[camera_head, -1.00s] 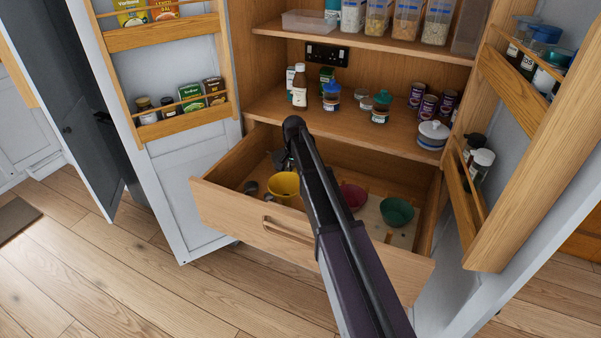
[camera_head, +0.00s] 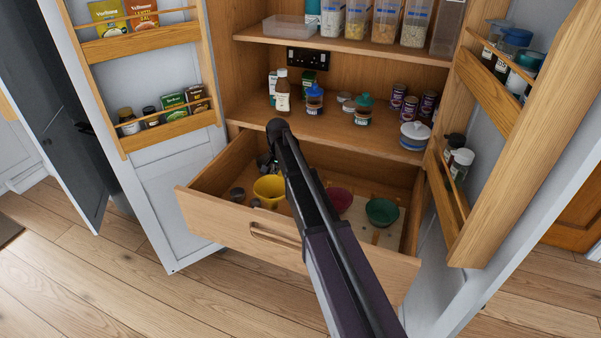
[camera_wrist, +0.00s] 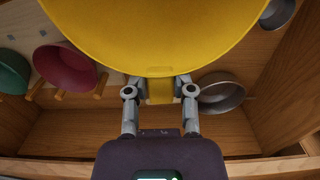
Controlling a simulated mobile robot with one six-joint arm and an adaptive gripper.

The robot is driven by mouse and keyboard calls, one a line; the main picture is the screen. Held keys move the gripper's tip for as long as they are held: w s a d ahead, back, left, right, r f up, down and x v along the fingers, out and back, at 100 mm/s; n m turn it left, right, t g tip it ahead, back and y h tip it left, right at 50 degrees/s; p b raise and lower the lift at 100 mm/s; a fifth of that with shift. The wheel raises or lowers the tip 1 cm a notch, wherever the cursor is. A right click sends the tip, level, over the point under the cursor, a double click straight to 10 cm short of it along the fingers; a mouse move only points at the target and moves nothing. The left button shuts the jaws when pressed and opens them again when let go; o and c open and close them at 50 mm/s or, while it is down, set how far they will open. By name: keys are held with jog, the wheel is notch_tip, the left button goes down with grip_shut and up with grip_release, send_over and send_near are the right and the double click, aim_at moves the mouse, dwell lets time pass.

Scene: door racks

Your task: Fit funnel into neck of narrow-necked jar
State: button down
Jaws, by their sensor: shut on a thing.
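A yellow funnel (camera_head: 269,188) shows as a wide yellow bowl low in the open drawer in the head view. In the wrist view the yellow funnel (camera_wrist: 155,35) fills the top, and my gripper (camera_wrist: 160,88) is shut on the short yellow tab at its rim. The funnel's spout is hidden. On the shelf above stand a jar with a blue top (camera_head: 315,98), a jar with a teal top (camera_head: 363,110) and a white-capped brown bottle (camera_head: 282,92). I cannot tell which is the narrow-necked jar.
The drawer (camera_head: 235,226) also holds a dark red bowl (camera_head: 340,200), a green bowl (camera_head: 382,212) and small metal cups (camera_wrist: 220,93). Tins (camera_head: 411,106) and a white lidded pot (camera_head: 415,135) stand right on the shelf. Open doors with racks (camera_head: 500,110) flank both sides.

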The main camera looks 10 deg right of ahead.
jog(key=s+a+r+n+p, duration=0.2)
jog(key=a+r+n+p, duration=0.2)
jog(key=r+p, duration=0.7)
jog(key=s+a+r+n+p, duration=0.3)
jog(key=r+n+p, duration=0.4)
jog(key=r+p, duration=0.4)
jog(key=s+a+r+n+p, duration=0.3)
jog(key=a+r+n+p, duration=0.3)
jog(key=r+p, duration=0.5)
jog(key=shift+s+r, duration=0.15)
